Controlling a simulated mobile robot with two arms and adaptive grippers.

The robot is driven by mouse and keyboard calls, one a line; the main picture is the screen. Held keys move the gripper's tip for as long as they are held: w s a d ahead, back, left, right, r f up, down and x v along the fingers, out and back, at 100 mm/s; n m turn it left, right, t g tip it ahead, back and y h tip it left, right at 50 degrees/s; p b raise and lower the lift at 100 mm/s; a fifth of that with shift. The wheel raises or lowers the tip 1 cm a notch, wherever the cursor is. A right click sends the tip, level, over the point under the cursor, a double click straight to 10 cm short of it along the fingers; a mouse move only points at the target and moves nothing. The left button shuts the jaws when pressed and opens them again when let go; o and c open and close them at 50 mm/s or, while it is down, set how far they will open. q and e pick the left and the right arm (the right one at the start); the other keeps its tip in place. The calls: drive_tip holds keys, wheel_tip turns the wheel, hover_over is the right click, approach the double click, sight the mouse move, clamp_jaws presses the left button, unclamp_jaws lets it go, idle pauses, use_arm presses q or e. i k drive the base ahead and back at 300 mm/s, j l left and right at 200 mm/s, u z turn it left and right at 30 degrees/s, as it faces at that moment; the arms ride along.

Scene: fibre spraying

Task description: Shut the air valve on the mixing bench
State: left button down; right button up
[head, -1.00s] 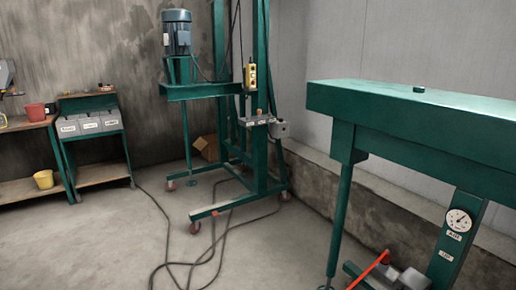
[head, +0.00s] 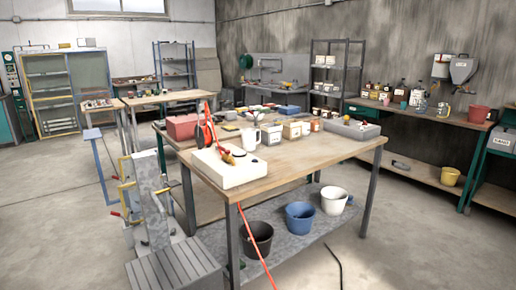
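A wooden-topped bench (head: 300,172) stands in the middle of the head view; I take it to be the mixing bench. A white box (head: 229,169) sits at its near left corner. A small orange-red part (head: 227,156) shows on the box; I cannot tell whether it is the air valve, or how any handle is set. A red hose (head: 257,250) runs down past the bench's near edge. A red looped item (head: 206,128) rises behind the box. Neither of my grippers is in view.
Containers and a white jug (head: 251,137) crowd the bench top. Black, blue (head: 300,217) and white buckets stand on its lower shelf. A grey slatted step (head: 176,268) and metal frames stand close at left. Open floor (head: 420,245) lies at right.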

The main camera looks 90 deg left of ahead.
sight(227, 152)
drive_tip(key=u, duration=2.3)
drive_tip(key=i+j+u, duration=0.1)
drive_tip(key=i+u, duration=0.7)
drive_tip(key=i+l+u, duration=0.1)
drive_tip(key=i+l, duration=0.25)
drive_tip(key=i, duration=0.2)
drive_tip(key=i+l+u, duration=0.15)
drive_tip(key=i+l, duration=0.2)
drive_tip(key=i, duration=0.15)
